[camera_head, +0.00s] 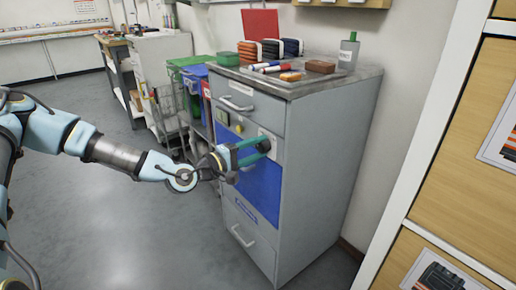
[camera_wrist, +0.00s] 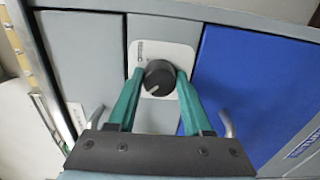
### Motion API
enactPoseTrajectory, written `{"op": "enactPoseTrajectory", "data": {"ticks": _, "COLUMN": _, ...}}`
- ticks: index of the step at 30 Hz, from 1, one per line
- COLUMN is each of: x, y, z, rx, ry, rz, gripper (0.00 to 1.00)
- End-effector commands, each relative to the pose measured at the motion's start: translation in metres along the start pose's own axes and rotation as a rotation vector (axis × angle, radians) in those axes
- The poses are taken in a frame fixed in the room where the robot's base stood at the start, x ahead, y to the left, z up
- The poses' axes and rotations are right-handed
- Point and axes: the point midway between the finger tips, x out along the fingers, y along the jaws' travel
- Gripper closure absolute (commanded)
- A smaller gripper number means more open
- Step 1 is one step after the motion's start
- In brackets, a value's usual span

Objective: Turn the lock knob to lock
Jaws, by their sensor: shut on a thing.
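The lock knob (camera_wrist: 158,78) is a round black knob with a pale pointer line, on a white plate (camera_wrist: 177,54) on the front of a grey cabinet (camera_head: 328,135). In the wrist view the pointer line runs toward the lower left. My gripper (camera_wrist: 156,82) has its two green fingers on either side of the knob, shut on it. In the head view my gripper (camera_head: 262,147) reaches the cabinet front from the left, beside the blue panel (camera_head: 262,183). The small marks on the plate are too blurred to read.
The cabinet has a top drawer handle (camera_head: 236,105) and a lower handle (camera_head: 243,237). The floor (camera_head: 110,210) to the left is clear.

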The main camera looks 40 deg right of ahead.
Motion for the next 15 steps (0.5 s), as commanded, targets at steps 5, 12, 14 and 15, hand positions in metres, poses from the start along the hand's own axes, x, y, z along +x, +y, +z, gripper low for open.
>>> {"op": "enactPoseTrajectory", "data": {"ticks": 5, "x": -0.0004, "y": -0.0009, "z": -0.0007, "rx": -0.005, "ry": 0.002, "rz": -0.002, "gripper": 1.00}}
{"op": "enactPoseTrajectory", "data": {"ticks": 12, "x": -0.0004, "y": -0.0010, "z": -0.0007, "rx": -0.004, "ry": 0.002, "rz": -0.002, "gripper": 0.42}}
{"op": "enactPoseTrajectory", "data": {"ticks": 14, "x": -0.0004, "y": -0.0009, "z": -0.0006, "rx": -0.004, "ry": 0.002, "rz": -0.002, "gripper": 0.35}}
{"op": "enactPoseTrajectory", "data": {"ticks": 15, "x": -0.0003, "y": -0.0008, "z": -0.0005, "rx": -0.003, "ry": 0.001, "rz": -0.001, "gripper": 0.31}}
